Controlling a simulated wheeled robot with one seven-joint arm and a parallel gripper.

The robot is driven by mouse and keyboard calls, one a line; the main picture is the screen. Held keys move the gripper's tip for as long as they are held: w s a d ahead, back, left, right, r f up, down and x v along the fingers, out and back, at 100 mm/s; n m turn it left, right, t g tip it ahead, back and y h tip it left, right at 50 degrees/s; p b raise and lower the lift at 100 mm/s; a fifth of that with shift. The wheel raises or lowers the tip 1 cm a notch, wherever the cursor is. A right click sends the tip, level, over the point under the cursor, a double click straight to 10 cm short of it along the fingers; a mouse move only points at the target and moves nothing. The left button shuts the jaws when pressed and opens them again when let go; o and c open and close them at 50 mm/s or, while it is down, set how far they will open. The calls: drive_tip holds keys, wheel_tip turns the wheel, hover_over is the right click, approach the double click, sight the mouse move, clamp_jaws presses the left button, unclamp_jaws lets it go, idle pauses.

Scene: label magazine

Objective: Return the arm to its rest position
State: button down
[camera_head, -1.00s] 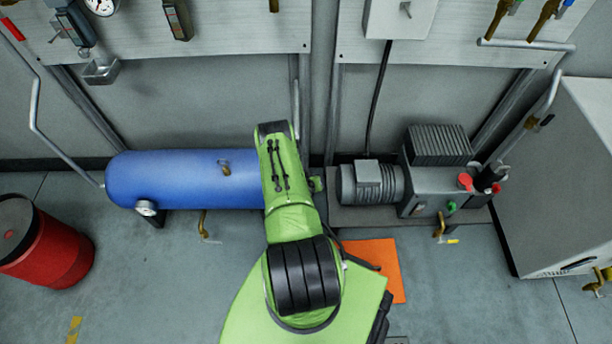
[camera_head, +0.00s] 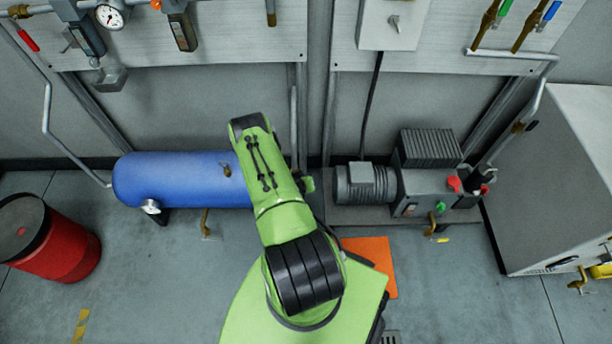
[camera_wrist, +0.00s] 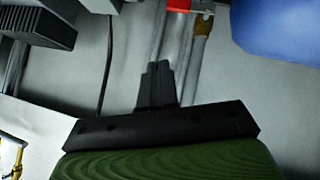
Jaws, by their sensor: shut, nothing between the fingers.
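My green arm rises from the bottom middle of the head view and leans up and slightly left, in front of the right end of the blue tank (camera_head: 165,180). In the wrist view my gripper (camera_wrist: 156,70) shows as dark fingers shut together with nothing between them. Beyond the fingers are a grey wall, grey pipes and a red part (camera_wrist: 189,5). The blue tank also fills the upper right of the wrist view (camera_wrist: 285,25). My gripper's fingers are hidden in the head view.
A grey pump with motor (camera_head: 430,180) stands right of my arm, and a grey cabinet (camera_head: 565,190) stands far right. A red drum (camera_head: 55,245) is at the left. Wall panels (camera_head: 230,35) carry gauges and valves. An orange mat (camera_head: 375,260) lies on the floor.

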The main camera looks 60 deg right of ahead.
drive_tip(key=shift+s+a+r, duration=0.35)
drive_tip(key=shift+a+r, duration=0.2)
drive_tip(key=shift+a, duration=0.05)
drive_tip(key=w+a+r+p, duration=0.1)
drive_tip(key=w+r, duration=0.6)
drive_tip(key=r, duration=0.5)
drive_tip(key=w+a+r+p, duration=0.15)
drive_tip(key=w+r, duration=0.45)
drive_tip(key=r, duration=0.7)
drive_tip(key=w+a+r+n+t+y+p, duration=0.1)
drive_tip(key=w+a+r+t+y+p, duration=0.15)
drive_tip(key=a+r, duration=1.05)
drive_tip(key=s+a+r+n+t+y+p, duration=0.1)
drive_tip(key=s+a+r+n+y, duration=0.6)
drive_tip(key=s+a+r, duration=0.9)
drive_tip(key=a+n+p, duration=0.1)
drive_tip(key=a+n, duration=0.2)
drive_tip(key=a, duration=0.1)
drive_tip(key=shift+s+r+t, duration=0.35)
drive_tip(key=shift+s, duration=0.05)
